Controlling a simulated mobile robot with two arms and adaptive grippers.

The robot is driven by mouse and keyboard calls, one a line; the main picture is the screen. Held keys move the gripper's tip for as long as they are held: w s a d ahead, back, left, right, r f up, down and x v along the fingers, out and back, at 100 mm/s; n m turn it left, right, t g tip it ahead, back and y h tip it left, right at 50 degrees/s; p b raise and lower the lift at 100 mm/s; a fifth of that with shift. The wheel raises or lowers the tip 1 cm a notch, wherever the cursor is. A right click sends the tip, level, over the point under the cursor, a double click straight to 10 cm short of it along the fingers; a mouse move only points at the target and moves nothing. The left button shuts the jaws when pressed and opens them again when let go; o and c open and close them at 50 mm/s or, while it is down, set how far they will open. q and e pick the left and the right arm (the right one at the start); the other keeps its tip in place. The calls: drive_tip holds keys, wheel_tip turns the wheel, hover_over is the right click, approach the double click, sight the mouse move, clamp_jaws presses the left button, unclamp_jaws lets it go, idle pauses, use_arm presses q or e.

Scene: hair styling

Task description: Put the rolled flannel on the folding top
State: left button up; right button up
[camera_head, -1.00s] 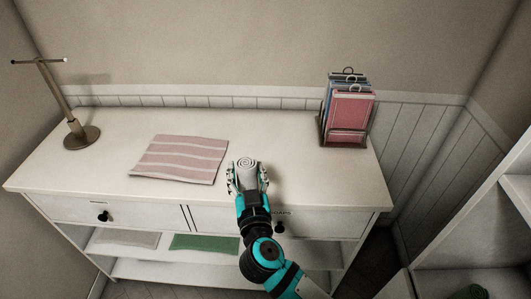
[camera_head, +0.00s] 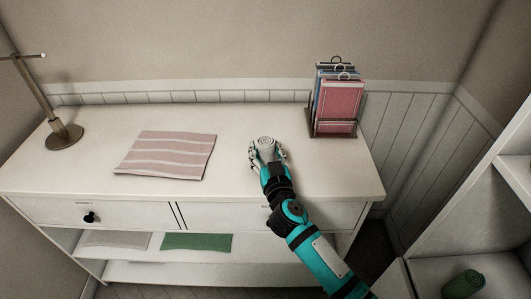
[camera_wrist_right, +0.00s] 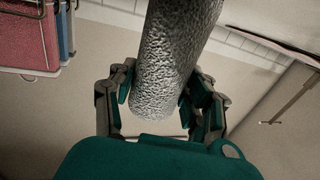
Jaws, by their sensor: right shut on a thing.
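The rolled flannel (camera_head: 266,143) is a pale roll with a spiral end. My right gripper (camera_head: 267,156) is shut on it, over the white top (camera_head: 235,125) of the dresser, right of the striped pink cloth. In the right wrist view the flannel (camera_wrist_right: 172,60) shows grey and textured, between the two fingers of the right gripper (camera_wrist_right: 163,95). The head view does not clearly show whether the roll touches the top. My left gripper is not in view.
A striped pink cloth (camera_head: 167,155) lies flat on the top. A rack (camera_head: 335,105) of hanging folders stands at the back right, a metal stand (camera_head: 62,130) at the left. Grey and green cloths (camera_head: 196,241) lie on the shelf below. A green roll (camera_head: 463,284) sits in the right unit.

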drive_tip(key=o, duration=1.1)
drive_tip(key=shift+o, duration=0.2)
drive_tip(key=shift+s+d, duration=0.1)
drive_tip(key=shift+s, duration=0.1)
drive_tip(key=p+v, duration=0.1)
drive_tip(key=v, duration=1)
drive_tip(key=shift+s, duration=0.35)
drive_tip(key=shift+r, duration=0.15)
